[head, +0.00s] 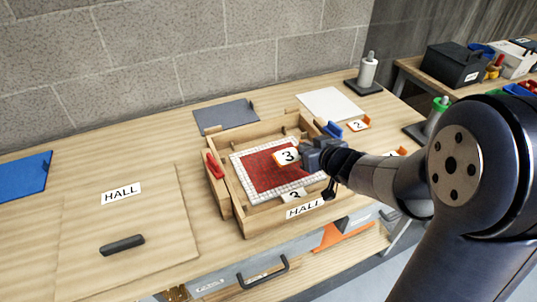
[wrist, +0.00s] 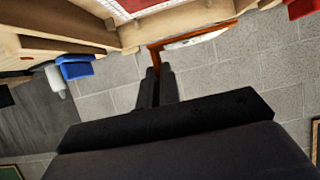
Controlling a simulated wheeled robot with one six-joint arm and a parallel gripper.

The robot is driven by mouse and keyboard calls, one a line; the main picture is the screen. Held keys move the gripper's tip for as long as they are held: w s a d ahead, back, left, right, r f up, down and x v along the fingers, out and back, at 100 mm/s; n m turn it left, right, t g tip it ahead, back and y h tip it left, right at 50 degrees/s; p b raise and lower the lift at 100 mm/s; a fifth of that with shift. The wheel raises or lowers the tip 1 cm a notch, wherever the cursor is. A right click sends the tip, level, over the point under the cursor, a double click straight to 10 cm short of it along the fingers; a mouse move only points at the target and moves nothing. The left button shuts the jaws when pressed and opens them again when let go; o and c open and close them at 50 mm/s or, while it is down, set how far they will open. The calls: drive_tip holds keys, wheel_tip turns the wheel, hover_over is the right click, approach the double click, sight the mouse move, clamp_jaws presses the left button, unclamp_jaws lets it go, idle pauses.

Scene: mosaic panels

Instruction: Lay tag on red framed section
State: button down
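A mosaic panel with a red field (head: 262,172) and a white tiled border (head: 240,176) lies in a wooden tray (head: 240,222) marked HALL. My gripper (head: 306,156) is above the panel's right side. In the wrist view, the two dark fingers (wrist: 155,78) meet the orange edge of this tag (wrist: 195,38).
Red (head: 214,165) and blue (head: 332,129) clamps sit on the tray's sides. A tag marked 2 (head: 358,125) stands in an orange holder at the right. A grey plate (head: 226,115) and a white sheet (head: 330,104) lie behind. A HALL board with a black handle (head: 122,244) is at left.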

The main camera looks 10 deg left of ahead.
drive_tip(key=shift+w+a+f, duration=0.15)
drive_tip(key=shift+w+a, duration=0.05)
drive_tip(key=shift+w, duration=0.05)
drive_tip(key=b, duration=0.3)
hover_over(302, 184)
wheel_tip(302, 184, down, 10)
drive_tip(key=shift+w+a+r, duration=0.1)
drive_tip(key=shift+w+r, duration=0.05)
drive_tip(key=shift+f+b, duration=0.5)
drive_tip(key=shift+f, duration=0.1)
drive_tip(key=c, duration=1.6)
unclamp_jaws()
drive_tip(key=shift+s+f, duration=0.15)
drive_tip(key=shift+s, duration=0.05)
